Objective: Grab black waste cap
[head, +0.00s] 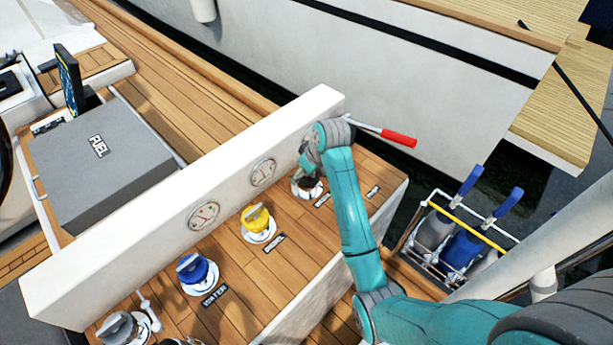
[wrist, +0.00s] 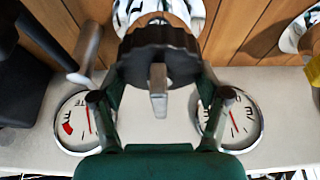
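The black waste cap (wrist: 160,45) fills the upper middle of the wrist view, with a ribbed edge and a grey tab across its face. In the head view it is a small dark shape (head: 309,183) over a white deck ring, partly hidden by my wrist. My gripper (wrist: 160,75) has its dark green fingers on either side of the cap. Whether they touch it, I cannot tell. In the head view my gripper (head: 306,168) is right over the cap, beside the white panel.
A yellow cap (head: 256,217), a blue cap (head: 192,268) and a grey cap (head: 118,327) stand in a row to the left. The white panel (head: 120,248) with gauges runs close behind them. A red-handled lever (head: 398,138) sticks out near my wrist.

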